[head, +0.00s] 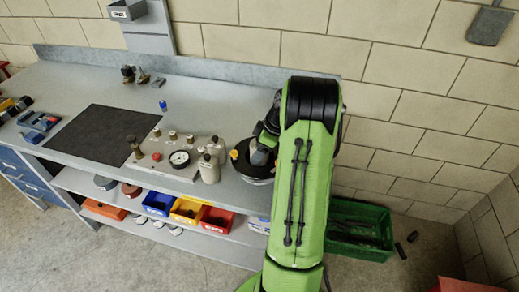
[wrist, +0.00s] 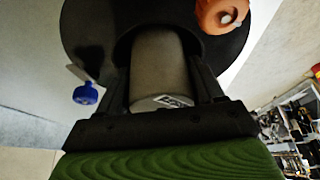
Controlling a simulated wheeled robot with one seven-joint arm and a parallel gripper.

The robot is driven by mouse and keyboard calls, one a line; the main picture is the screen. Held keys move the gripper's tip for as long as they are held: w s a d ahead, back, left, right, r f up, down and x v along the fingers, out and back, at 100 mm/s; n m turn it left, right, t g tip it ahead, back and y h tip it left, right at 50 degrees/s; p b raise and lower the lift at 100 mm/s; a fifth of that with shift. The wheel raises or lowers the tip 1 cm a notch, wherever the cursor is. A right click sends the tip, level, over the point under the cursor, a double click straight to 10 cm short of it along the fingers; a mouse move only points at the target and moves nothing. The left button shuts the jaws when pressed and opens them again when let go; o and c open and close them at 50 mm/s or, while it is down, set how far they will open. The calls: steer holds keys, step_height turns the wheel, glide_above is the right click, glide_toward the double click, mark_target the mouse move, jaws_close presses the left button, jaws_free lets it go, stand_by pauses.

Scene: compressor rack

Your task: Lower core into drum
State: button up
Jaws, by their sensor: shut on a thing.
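The core (wrist: 158,62) is a beige-grey cylinder with a small printed label on its near end. My gripper (wrist: 160,85) has one dark finger on each side of it and is shut on it. The drum (wrist: 90,25) shows in the wrist view as a wide black round top behind the core, with the core's far end at its dark middle opening. How deep the core sits there I cannot tell. In the head view the drum (head: 256,175) stands at the bench's right end, partly hidden by my green arm. My gripper (head: 262,150) is over it.
An orange knob (wrist: 220,14) and a blue knob (wrist: 86,93) are close to the gripper. Left of the drum are pale bottles (head: 210,165) and a panel with a gauge (head: 179,158). A green crate (head: 360,245) stands on the floor at right.

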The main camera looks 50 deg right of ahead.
steer(key=shift+r, duration=0.1)
stand_by(0.6)
stand_by(0.3)
steer(key=shift+f+b, duration=0.4)
steer(key=shift+b, duration=0.05)
steer(key=shift+r, duration=0.35)
steer(key=shift+f, duration=0.2)
steer(key=shift+r, duration=0.3)
